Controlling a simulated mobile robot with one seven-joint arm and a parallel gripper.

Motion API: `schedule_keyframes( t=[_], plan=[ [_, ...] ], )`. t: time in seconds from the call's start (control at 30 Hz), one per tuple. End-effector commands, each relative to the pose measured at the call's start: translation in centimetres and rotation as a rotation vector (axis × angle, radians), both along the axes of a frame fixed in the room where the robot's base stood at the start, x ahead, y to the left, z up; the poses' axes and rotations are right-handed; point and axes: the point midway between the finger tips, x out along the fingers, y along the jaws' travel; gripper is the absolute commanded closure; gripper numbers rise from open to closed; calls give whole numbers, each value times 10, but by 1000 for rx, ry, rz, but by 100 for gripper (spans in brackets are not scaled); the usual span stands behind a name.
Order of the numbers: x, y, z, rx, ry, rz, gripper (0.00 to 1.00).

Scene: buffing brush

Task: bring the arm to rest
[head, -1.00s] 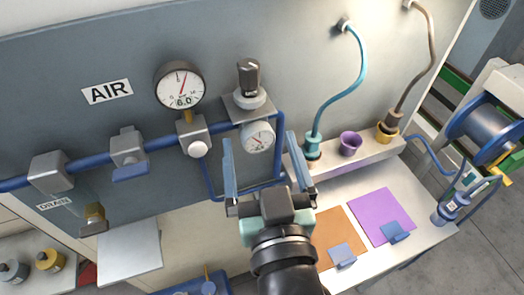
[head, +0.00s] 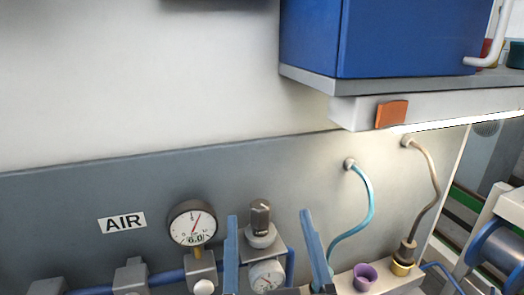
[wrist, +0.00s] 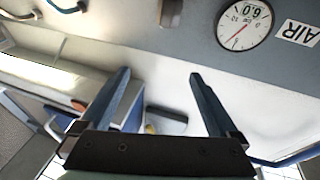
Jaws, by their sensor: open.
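My gripper (head: 270,235) shows at the bottom middle of the head view, with its two blue fingers pointing up and spread apart. It is open with nothing between the fingers. In the wrist view, my gripper (wrist: 160,82) also shows open and empty. The rest of the arm is below the head view's edge.
A large pressure gauge (head: 193,222) reading 6.0 and an AIR label (head: 122,222) are on the grey panel. The upper left wall is bare.

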Motion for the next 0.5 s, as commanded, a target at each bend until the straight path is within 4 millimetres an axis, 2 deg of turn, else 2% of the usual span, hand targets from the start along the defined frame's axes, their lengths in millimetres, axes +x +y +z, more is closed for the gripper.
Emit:
schedule_keyframes(
  t=[0.03,0.1,0.3,0.4,0.5],
  plan=[
    [3,2,34,-2,-78,-5,4],
    [2,4,75,-1,-169,-18,4],
    [-18,9,181,25,-417,-48,4],
    [-32,11,218,40,-507,-58,4],
    [-43,11,240,52,-565,-65,4]
  ],
)
